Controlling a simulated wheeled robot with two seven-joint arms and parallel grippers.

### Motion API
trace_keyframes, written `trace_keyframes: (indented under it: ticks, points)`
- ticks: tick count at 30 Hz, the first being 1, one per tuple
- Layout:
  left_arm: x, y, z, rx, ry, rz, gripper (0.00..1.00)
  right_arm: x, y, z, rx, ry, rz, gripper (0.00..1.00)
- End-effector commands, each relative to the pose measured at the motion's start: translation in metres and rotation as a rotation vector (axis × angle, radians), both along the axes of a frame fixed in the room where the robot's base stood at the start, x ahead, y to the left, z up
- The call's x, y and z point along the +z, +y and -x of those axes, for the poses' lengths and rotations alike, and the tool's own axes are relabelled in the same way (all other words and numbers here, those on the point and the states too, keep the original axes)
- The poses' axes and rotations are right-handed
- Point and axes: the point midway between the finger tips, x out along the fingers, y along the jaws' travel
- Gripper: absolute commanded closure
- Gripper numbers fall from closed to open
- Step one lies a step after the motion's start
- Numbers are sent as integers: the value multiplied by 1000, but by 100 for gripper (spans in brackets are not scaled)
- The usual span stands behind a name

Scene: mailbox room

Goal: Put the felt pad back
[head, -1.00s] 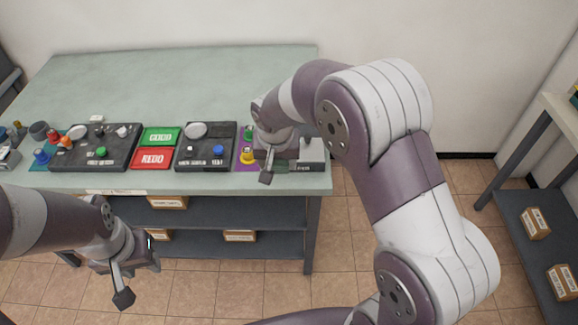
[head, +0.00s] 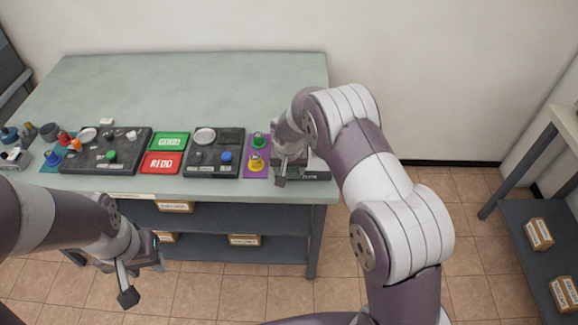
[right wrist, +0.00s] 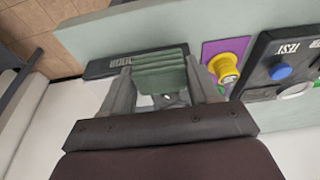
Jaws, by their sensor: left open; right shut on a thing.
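The felt pad (right wrist: 160,72) is a small green block with ridged layers. In the right wrist view it sits between the fingers of my right gripper (right wrist: 165,88), which is shut on it. Beyond the pad is a dark labelled tray (right wrist: 108,64); I cannot tell whether they touch. In the head view my right gripper (head: 284,172) is over the table's right front corner, partly covering the tray (head: 314,174), and the pad is hidden. My left gripper (head: 140,270) is open and empty, in front of the table and below its top.
A purple mat (head: 258,140) with green and yellow stamps lies just left of my right gripper. Dark trays (head: 230,165), a green GOOD plate (head: 170,142) and a red REDO plate (head: 161,163) line the front. The back of the table (head: 200,85) is clear.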

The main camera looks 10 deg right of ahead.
Motion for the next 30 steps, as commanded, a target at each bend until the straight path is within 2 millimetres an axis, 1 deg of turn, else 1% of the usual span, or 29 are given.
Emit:
trace_keyframes:
  ticks: [1, 8, 11, 12, 13, 14, 21, 23, 26, 27, 29, 30]
  points:
    - [-3, 0, 0, 0, 0, 0, 57, -3, 0, 0, 0, 0, 0, 73]
    - [-9, 0, 0, 0, 0, 0, 57, -10, 0, 0, 0, 0, 0, 73]
    - [-8, 0, 0, 0, 0, 0, 57, -9, 0, 0, 0, 0, 0, 73]
    - [-8, 0, 0, 0, 0, 0, 57, -9, 0, 0, 0, 0, 0, 26]
    - [-8, 0, 0, 0, 0, 0, 57, -9, 0, 0, 0, 0, 0, 17]
    - [-8, 0, 0, 0, 0, 0, 57, -9, 0, 0, 0, 0, 0, 14]
    - [-7, 0, 0, 0, 0, 0, 57, -8, 0, 0, 0, 0, 0, 14]
    - [-4, 0, 0, 0, 0, 0, 57, -5, 0, 0, 0, 0, 0, 14]
    - [11, 0, 0, 0, 0, 0, 57, 13, 0, 0, 0, -1, 0, 14]
    - [1, 0, 0, 0, -1, 0, 57, 14, 1, 1, -1, -3, 0, 14]
    - [-3, 0, 0, 0, 0, 0, 57, 28, 2, 6, 1, -5, 0, 14]
    - [-5, 0, 0, 0, 0, 0, 57, 39, 3, 9, 1, -5, 0, 14]
